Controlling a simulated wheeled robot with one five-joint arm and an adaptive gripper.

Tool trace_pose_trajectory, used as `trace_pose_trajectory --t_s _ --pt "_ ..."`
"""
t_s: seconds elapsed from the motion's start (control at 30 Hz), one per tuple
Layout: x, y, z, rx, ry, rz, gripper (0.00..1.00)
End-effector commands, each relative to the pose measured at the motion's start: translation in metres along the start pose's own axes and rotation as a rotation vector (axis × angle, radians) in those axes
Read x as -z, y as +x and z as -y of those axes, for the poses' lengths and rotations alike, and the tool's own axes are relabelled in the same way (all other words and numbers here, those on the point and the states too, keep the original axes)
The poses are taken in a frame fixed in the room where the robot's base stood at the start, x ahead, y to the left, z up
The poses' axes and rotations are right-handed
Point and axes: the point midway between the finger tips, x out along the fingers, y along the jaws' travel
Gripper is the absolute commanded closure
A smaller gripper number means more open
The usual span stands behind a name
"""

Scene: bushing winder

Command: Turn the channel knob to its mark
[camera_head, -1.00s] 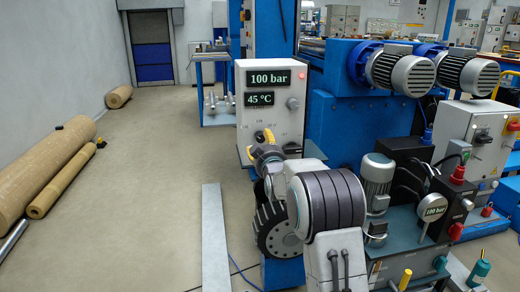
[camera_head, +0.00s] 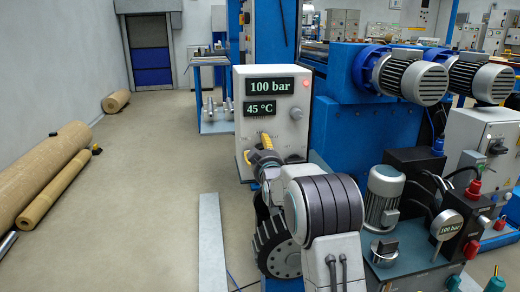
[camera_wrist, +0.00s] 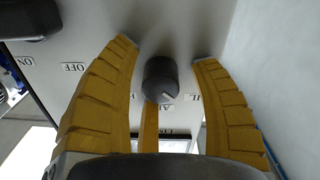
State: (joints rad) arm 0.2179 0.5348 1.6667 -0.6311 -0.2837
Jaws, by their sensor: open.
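In the wrist view, a dark round knob (camera_wrist: 160,78) stands out from the pale panel face, with a light pointer line on its end at the lower right. Printed labels surround it, partly hidden by my fingers and seen upside down. My gripper (camera_wrist: 166,56) has yellow ribbed fingers, open, one on each side of the knob, with visible gaps to it. A third yellow finger part shows below the knob. In the head view, my gripper (camera_head: 266,138) is at the lower front of the white control panel (camera_head: 242,135) and hides the knob.
The panel has displays reading 100 bar (camera_head: 270,86) and 45 °C (camera_head: 260,109), a lit red lamp (camera_head: 305,83) and a grey knob (camera_head: 296,113). In the wrist view, a dark part (camera_wrist: 30,15) sits near ON and OFF labels.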

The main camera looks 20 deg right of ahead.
Motion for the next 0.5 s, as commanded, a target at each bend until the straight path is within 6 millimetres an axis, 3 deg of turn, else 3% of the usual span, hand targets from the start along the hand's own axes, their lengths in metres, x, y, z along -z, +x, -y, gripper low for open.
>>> trace_pose_trajectory --t_s 0.2,0.5 --pt "0.0001 -0.0001 0.0000 0.000 0.000 0.000 0.42" --pt "0.0000 -0.0001 -0.0001 0.000 0.000 0.000 0.68"
